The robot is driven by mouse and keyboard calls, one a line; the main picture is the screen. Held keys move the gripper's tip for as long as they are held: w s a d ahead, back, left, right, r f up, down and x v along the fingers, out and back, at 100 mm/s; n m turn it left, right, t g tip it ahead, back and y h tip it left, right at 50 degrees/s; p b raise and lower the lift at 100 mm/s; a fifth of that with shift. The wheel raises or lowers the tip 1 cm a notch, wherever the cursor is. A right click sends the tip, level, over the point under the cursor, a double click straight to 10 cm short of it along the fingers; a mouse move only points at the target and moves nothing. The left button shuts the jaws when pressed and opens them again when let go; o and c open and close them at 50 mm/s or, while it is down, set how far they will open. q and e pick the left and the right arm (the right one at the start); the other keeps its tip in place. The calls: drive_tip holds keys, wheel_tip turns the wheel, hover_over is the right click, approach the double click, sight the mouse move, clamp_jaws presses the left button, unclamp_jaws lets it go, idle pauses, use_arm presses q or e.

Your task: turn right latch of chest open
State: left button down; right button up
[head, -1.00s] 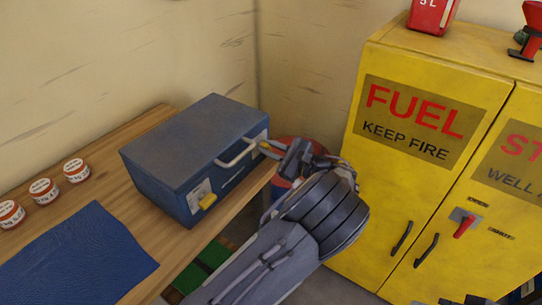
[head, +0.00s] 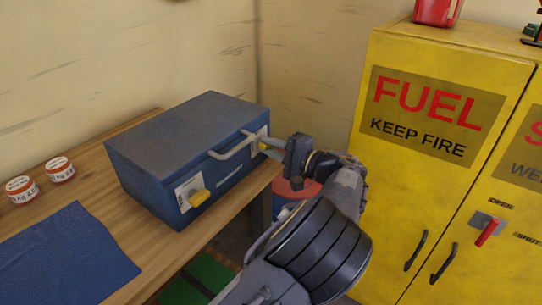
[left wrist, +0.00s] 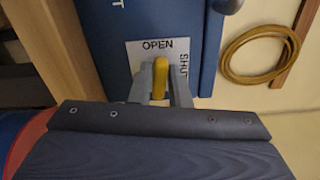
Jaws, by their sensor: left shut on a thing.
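The blue chest (head: 185,140) stands closed on the wooden bench, with a grey handle (head: 233,147) on its front. Its right latch (left wrist: 160,75) is a yellow lever on a white plate marked OPEN and SHUT. My left gripper (left wrist: 160,88) is shut on this latch, one finger on each side. In the left wrist view the lever's visible end lies just below OPEN, with SHUT to its right. The chest's left latch (head: 199,198) is yellow and free. My right gripper is not in view.
A blue cloth (head: 65,255) and white-and-red tins (head: 59,169) lie left of the chest on the bench (head: 135,135). A red-topped drum (head: 292,190) stands behind my left arm. A yellow fuel cabinet (head: 410,185) is at the right.

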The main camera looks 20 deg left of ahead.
use_arm(q)
drive_tip(key=shift+f+n+b, duration=0.15)
drive_tip(key=shift+n+b, duration=0.6)
drive_tip(key=shift+n, duration=0.15)
drive_tip(key=c, duration=1.4)
unclamp_jaws()
drive_tip(key=shift+c, duration=0.2)
drive_tip(key=shift+d, duration=0.1)
drive_tip(key=v, duration=0.7)
drive_tip(key=shift+s+d, duration=0.15)
drive_tip(key=shift+d, duration=0.2)
